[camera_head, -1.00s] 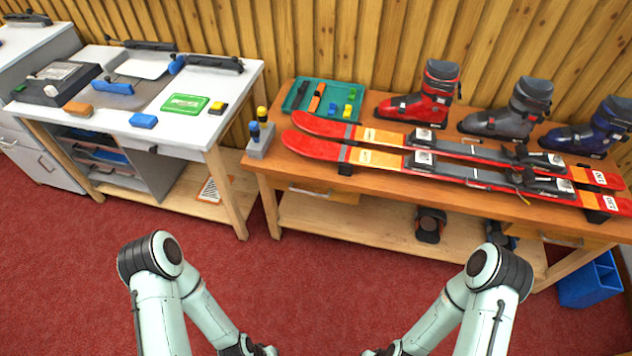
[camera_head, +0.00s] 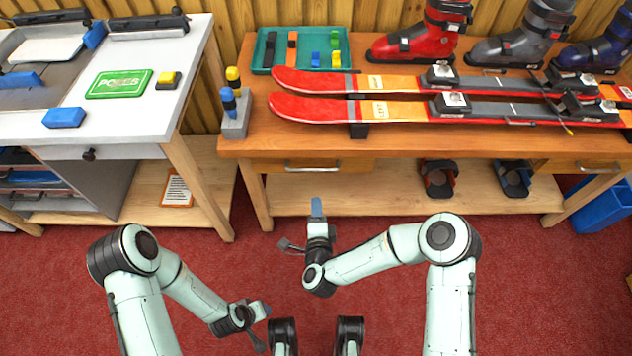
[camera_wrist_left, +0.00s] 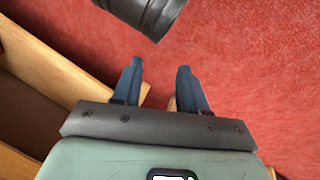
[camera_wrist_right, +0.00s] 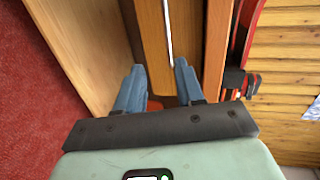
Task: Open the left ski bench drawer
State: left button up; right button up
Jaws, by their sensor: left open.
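The left ski bench drawer (camera_head: 350,166) is a wooden front under the bench top. Its metal bar handle (camera_head: 313,168) faces me, and the drawer looks closed. My right gripper (camera_head: 317,208) is in front of and below the handle, apart from it. In the right wrist view my right gripper (camera_wrist_right: 160,72) is open and empty, with the handle (camera_wrist_right: 168,30) ahead, roughly in line with the gap between its fingers. My left gripper (camera_head: 263,320) hangs low over the floor, away from the bench. In the left wrist view it (camera_wrist_left: 160,70) is open and empty.
The ski bench top (camera_head: 255,140) carries red skis (camera_head: 330,110), boots (camera_head: 420,35), a green tray (camera_head: 263,50) and a grey holder (camera_head: 235,118). A white-topped table (camera_head: 150,110) stands left. Red carpet in front is free. A blue bin (camera_head: 605,205) stands right.

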pick_arm(q)
notch_tip(320, 180, down, 6)
jog(key=s+a+g+b, duration=0.1)
jog(key=s+a+b, duration=0.1)
jog(key=b, duration=0.1)
jog(key=shift+a+b, duration=0.25)
jog(key=shift+b, duration=0.05)
pick_arm(e)
jog(key=r+x, duration=0.1)
jog(key=x, duration=1.3)
jog(key=shift+w+r+m+h, duration=0.2)
jog(key=shift+r+m+h, duration=0.1)
jog(key=shift+m, duration=0.1)
pick_arm(q)
jog(key=shift+s, duration=0.1)
pick_arm(e)
grip_shut()
